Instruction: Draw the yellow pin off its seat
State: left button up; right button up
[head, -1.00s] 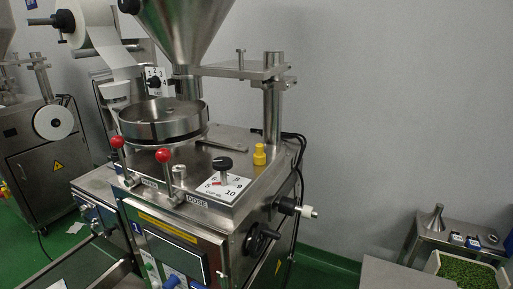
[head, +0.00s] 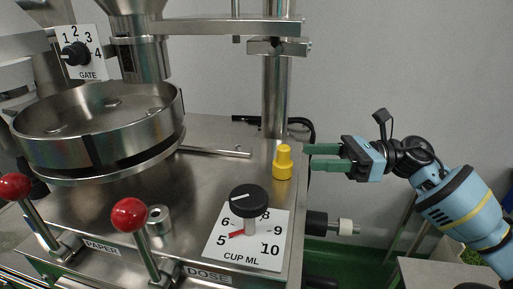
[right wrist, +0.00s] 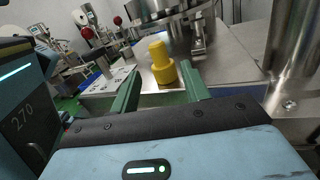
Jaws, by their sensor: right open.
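The yellow pin (head: 283,163) stands upright on the steel machine top, near its right edge, beside the steel post. It also shows in the right wrist view (right wrist: 161,66), ahead of the fingers and roughly between them. My right gripper (head: 310,157) comes in from the right in the head view, level with the pin. Its two green fingers are open, with the tips just right of the pin; I see no contact. The open fingers also show in the right wrist view (right wrist: 158,86). The pin's seat is hidden beneath it. My left gripper is not in view.
The black dose knob (head: 249,201) stands on its white dial plate (head: 262,252) in front of the pin. The steel post (head: 276,95) rises behind it. Two red-knobbed levers, one PAPER lever (head: 129,214), and a round steel pan (head: 97,150) stand to the left.

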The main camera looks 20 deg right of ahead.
aim_at(285, 146)
jog(key=shift+n, duration=0.5)
jog(key=p+x, duration=0.1)
jog(key=x, duration=0.1)
jog(key=r+p+x, duration=0.1)
jog(key=x, duration=0.1)
jog(key=p+x, duration=0.1)
jog(key=x, duration=0.2)
jog(key=shift+r, duration=0.25)
jog(key=shift+w+a+f, duration=0.1)
jog(key=shift+a, duration=0.1)
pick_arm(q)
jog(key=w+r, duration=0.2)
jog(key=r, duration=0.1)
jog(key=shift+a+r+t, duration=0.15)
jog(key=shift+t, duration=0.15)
pick_arm(e)
jog(key=shift+f, duration=0.1)
jog(key=shift+c, duration=0.4)
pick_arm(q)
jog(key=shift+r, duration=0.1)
pick_arm(e)
grip_shut()
